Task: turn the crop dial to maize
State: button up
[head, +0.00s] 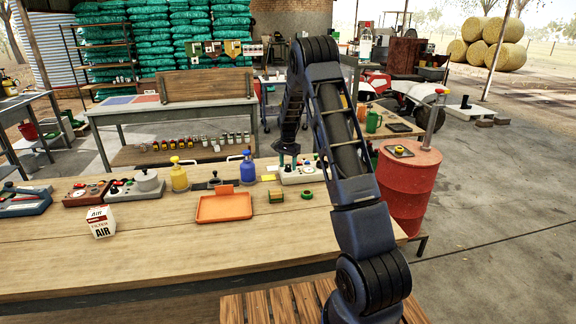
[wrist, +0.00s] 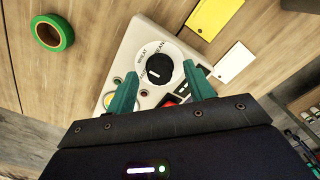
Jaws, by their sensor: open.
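The crop dial is a round black knob (wrist: 162,70) with a short white mark, on a white dial plate on a pale control box (wrist: 145,35). WHEAT and a word starting BEAN can be read around it; another label by the knob is too small to read surely. In the head view the control box (head: 311,177) stands at the bench's back edge, partly behind my arm. My gripper (wrist: 164,71) is open, its green fingers on either side of the knob in the picture; I see no clear contact. My gripper also shows above the box in the head view (head: 288,160).
A red rocker switch (wrist: 172,101) and a yellow button (wrist: 108,100) sit near the fingers on the box. Green tape (wrist: 52,33) lies beside it. An orange tray (head: 225,207) and blue bottle (head: 248,169) stand left.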

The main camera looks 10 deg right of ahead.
jog(key=shift+f, duration=0.15)
jog(key=c, duration=1)
jog(key=shift+o, duration=0.2)
jog(key=shift+n, duration=0.3)
jog(key=n, duration=0.5)
jog(key=shift+d, duration=0.1)
jog(key=n, duration=0.5)
jog(key=shift+n, duration=0.4)
